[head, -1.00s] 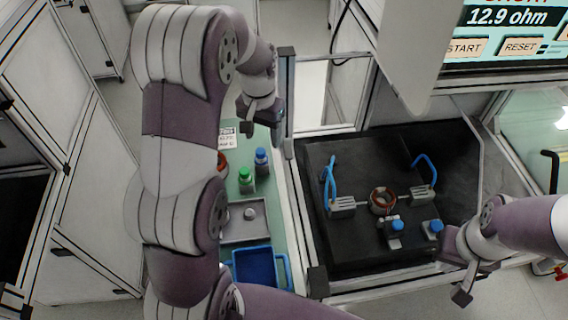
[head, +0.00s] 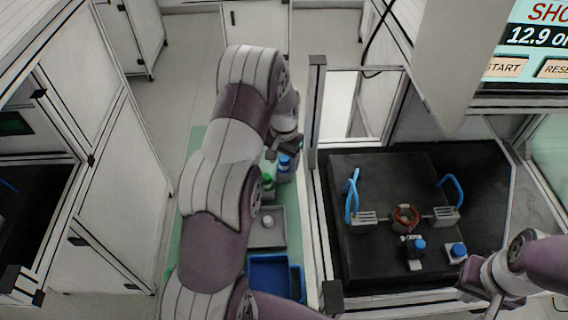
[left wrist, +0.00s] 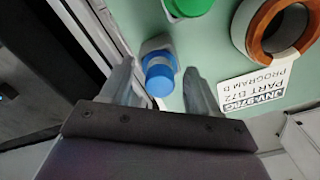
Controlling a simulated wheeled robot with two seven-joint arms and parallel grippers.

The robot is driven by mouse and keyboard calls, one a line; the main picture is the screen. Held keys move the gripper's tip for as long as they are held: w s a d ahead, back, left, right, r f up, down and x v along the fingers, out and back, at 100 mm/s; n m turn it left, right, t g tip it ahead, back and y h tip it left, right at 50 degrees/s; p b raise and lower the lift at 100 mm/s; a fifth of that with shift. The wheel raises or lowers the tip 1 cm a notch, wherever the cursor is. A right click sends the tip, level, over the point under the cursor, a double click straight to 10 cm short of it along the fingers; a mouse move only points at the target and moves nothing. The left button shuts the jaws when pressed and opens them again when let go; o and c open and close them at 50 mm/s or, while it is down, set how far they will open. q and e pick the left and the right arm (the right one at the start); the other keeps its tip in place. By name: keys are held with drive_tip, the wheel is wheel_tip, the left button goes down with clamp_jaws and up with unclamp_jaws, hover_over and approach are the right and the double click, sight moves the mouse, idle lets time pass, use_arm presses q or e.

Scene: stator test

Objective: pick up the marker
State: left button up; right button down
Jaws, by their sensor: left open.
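A blue-capped marker (left wrist: 160,75) stands in a grey holder on the green mat, between the two fingers of my left gripper (left wrist: 158,68) in the left wrist view. I cannot see the fingers touching it. It also shows in the head view (head: 284,163), just below my left gripper (head: 283,148). My left gripper is open and empty. My right gripper (head: 484,290) is at the lower right, by the black bench; its jaws are unclear.
A copper-wound ring (left wrist: 276,27) and a printed card (left wrist: 255,88) lie near the markers. A grey tray (head: 278,240) and blue bin (head: 270,262) are nearer me. A black fixture (head: 385,262) with blue-handled clamps is to the right, behind a frame post (head: 317,110).

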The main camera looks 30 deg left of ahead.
use_arm(q)
drive_tip(key=c, duration=1.1)
drive_tip(key=shift+r, duration=0.1)
